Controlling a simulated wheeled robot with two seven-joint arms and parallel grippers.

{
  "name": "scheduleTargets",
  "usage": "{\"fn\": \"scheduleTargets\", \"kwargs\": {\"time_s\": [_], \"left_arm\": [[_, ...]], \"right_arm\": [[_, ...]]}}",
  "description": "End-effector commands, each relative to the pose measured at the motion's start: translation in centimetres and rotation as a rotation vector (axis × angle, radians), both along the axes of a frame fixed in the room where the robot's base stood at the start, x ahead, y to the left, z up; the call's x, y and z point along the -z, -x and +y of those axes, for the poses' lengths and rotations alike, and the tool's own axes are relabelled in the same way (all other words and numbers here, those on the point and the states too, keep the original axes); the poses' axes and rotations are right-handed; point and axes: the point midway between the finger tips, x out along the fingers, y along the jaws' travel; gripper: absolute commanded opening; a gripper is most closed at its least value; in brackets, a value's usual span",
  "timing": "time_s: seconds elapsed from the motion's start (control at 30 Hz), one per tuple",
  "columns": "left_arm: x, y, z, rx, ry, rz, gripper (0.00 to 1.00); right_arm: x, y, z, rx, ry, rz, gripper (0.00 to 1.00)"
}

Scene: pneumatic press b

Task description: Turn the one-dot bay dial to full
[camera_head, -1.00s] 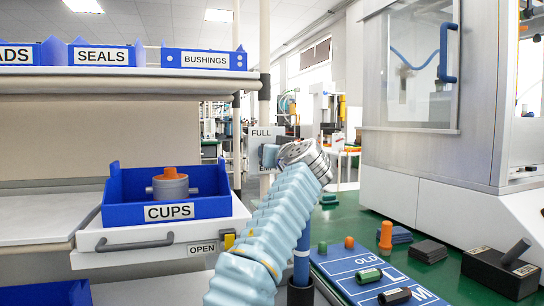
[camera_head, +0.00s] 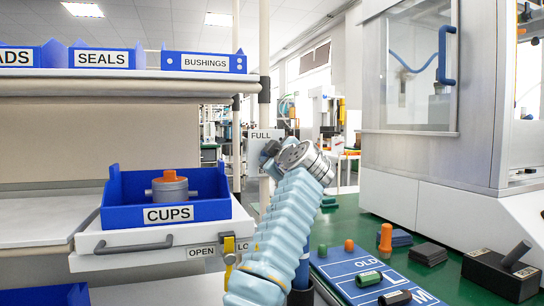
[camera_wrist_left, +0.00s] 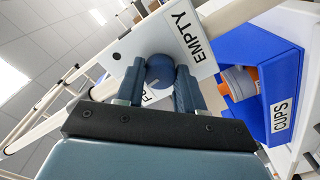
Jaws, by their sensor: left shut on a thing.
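The bay dial is a round dark blue knob (camera_wrist_left: 160,70) on a white plate (camera_wrist_left: 120,42) in the left wrist view. The plate carries one dark dot and the word EMPTY; another label is mostly covered. In the head view the plate (camera_head: 262,134) shows FULL at its top, and my gripper and wrist hide the dial. My left gripper (camera_wrist_left: 160,82) is shut on the knob, one finger on each side. It also shows in the head view (camera_head: 268,152), in front of the plate. Which way the dial points cannot be told. My right gripper is not in view.
A blue CUPS bin (camera_head: 172,212) stands on a white drawer (camera_head: 115,243) at the left. A green table (camera_head: 440,275) holds a blue mat and small parts. A glass-fronted machine (camera_head: 424,70) stands at the right.

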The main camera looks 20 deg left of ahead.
Motion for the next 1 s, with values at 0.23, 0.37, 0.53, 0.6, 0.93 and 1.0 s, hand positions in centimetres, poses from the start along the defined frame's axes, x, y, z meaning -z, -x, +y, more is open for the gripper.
{"fn": "scheduleTargets", "kwargs": {"time_s": [0.23, 0.37, 0.53, 0.6, 0.93, 1.0], "left_arm": [[0.29, -0.14, -0.08, 0.000, 0.118, -0.073, 0.07], [0.26, -0.13, -0.08, -0.001, 0.154, -0.098, 0.07], [0.24, -0.12, -0.07, -0.001, 0.179, -0.116, 0.07], [0.24, -0.12, -0.07, -0.001, 0.183, -0.119, 0.07], [0.22, -0.11, -0.07, -0.001, 0.187, -0.120, 0.07], [0.22, -0.11, -0.07, -0.001, 0.187, -0.120, 0.42]], "right_arm": [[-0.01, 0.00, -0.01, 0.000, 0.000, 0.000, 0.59], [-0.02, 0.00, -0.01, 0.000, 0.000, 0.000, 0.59], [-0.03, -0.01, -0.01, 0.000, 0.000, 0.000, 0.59], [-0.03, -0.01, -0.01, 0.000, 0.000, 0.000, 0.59], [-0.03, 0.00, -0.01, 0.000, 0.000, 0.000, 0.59], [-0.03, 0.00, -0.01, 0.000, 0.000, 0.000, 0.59]]}}
